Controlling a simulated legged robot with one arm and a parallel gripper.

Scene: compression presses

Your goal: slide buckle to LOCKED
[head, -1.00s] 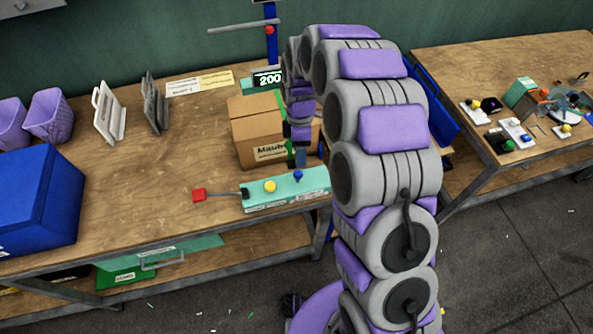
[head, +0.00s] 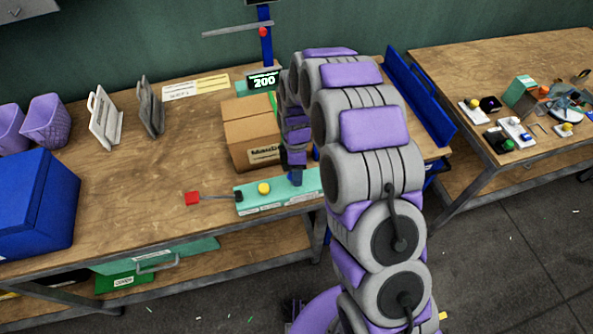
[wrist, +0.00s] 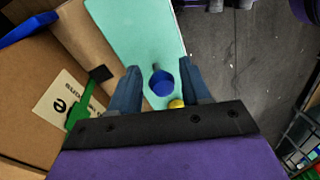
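A teal panel (head: 307,184) lies along the front edge of the workbench; it also fills the top middle of the wrist view (wrist: 140,32). A blue knob (wrist: 161,83) with a short grey stem stands on it. No part is legibly marked as the buckle or as LOCKED. My gripper (wrist: 160,70) is open, its two fingers either side of the blue knob, with gaps visible on both sides. In the head view my gripper (head: 296,177) is low over the panel and hides the knob. A yellow knob (head: 264,188) sits further left on the panel and also shows in the wrist view (wrist: 176,103).
A cardboard box (head: 250,133) with a green strap (wrist: 82,113) stands close behind the panel. A blue bin (head: 40,205) is far left. The bench between is mostly clear.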

